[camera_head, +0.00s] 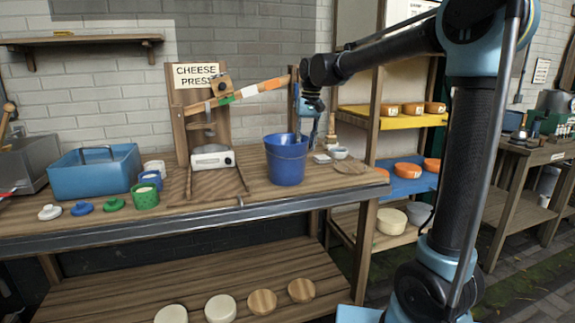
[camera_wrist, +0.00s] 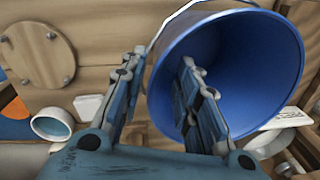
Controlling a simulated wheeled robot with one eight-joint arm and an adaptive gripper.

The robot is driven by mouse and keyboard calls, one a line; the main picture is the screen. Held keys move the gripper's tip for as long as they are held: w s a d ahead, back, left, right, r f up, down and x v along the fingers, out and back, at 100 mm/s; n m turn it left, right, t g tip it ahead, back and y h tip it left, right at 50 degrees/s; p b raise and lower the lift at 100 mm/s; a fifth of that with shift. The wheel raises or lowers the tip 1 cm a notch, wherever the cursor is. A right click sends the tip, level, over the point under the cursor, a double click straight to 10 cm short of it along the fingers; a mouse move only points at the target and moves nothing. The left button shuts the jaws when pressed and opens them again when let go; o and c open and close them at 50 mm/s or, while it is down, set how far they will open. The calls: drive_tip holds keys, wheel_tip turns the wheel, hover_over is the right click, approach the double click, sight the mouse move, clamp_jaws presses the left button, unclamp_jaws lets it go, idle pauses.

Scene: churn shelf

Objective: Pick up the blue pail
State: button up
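The blue pail (camera_head: 286,163) stands upright on the wooden workbench, right of the cheese press. In the wrist view the pail (camera_wrist: 255,65) fills the upper right, its round mouth facing the camera and a pale wire handle at its upper left. My gripper (camera_head: 300,132) points down at the pail's rim from above. In the wrist view my gripper (camera_wrist: 163,58) is open. One finger is inside the pail's mouth and the other is outside, with the rim between them. The fingers look apart from each other; whether either touches the wall I cannot tell.
The cheese press (camera_head: 205,125) with its tilted lever stands left of the pail. A blue tub (camera_head: 95,172) and a green cup (camera_head: 145,197) are farther left. A small white bowl (camera_head: 340,153) and a round wooden board (camera_head: 351,167) lie close right. A cheese shelf (camera_head: 395,121) stands behind.

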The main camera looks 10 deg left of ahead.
sight(305, 154)
drive_tip(key=f, duration=0.4)
drive_tip(key=shift+s+f, duration=0.2)
drive_tip(key=shift+f, duration=0.2)
clamp_jaws()
